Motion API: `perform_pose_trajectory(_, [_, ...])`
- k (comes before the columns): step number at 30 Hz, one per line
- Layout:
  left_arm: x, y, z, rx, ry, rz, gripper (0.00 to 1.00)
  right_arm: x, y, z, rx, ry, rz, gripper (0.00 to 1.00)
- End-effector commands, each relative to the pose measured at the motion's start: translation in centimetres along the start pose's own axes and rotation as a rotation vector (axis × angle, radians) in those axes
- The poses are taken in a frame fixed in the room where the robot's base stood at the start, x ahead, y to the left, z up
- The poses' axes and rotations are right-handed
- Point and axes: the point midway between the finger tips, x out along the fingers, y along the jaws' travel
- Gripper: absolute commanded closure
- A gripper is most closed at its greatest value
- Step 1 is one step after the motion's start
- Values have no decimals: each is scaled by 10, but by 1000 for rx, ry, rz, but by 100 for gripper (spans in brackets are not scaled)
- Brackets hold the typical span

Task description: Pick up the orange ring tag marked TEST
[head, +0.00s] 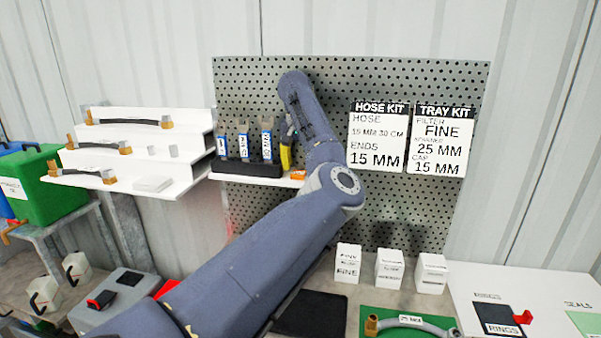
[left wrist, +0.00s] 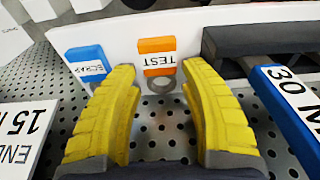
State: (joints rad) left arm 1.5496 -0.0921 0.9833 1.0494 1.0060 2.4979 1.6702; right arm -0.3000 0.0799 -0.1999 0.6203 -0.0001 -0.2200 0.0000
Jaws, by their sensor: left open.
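The orange ring tag marked TEST (left wrist: 157,52) lies at the edge of a white shelf in the left wrist view, with its grey ring (left wrist: 165,85) toward me. In the head view a bit of the orange tag (head: 298,174) shows on the shelf below my gripper. My left gripper (head: 287,152) is in front of the pegboard, partly hidden by my arm. In the left wrist view my left gripper (left wrist: 160,78) is open and empty, its yellow fingers either side of the ring. I cannot tell if they touch it. My right gripper is not in view.
A blue tag (left wrist: 88,60), seemingly marked SCRAP, lies close beside the left-hand finger. A black holder (head: 246,171) with blue-labelled items stands left of the gripper. The HOSE KIT sign (head: 377,137) hangs to the right. White boxes (head: 389,268) stand on the bench below.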

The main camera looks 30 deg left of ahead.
Motion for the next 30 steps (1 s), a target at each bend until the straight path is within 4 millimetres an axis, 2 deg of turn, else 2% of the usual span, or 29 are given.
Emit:
perform_pose_trajectory(6, [16, -1, 0, 0, 1, -1, 56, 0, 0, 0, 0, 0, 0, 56])
perform_pose_trajectory(14, [18, 0, 0, -1, 1, 0, 56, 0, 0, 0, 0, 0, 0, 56])
perform_pose_trajectory(15, [18, 0, 0, -1, 1, 0, 54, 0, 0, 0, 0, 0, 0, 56])
perform_pose_trajectory(26, [18, 0, 0, 0, 1, 0, 96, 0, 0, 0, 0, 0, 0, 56])
perform_pose_trajectory(30, [18, 0, 0, 0, 0, 0, 96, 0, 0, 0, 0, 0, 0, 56])
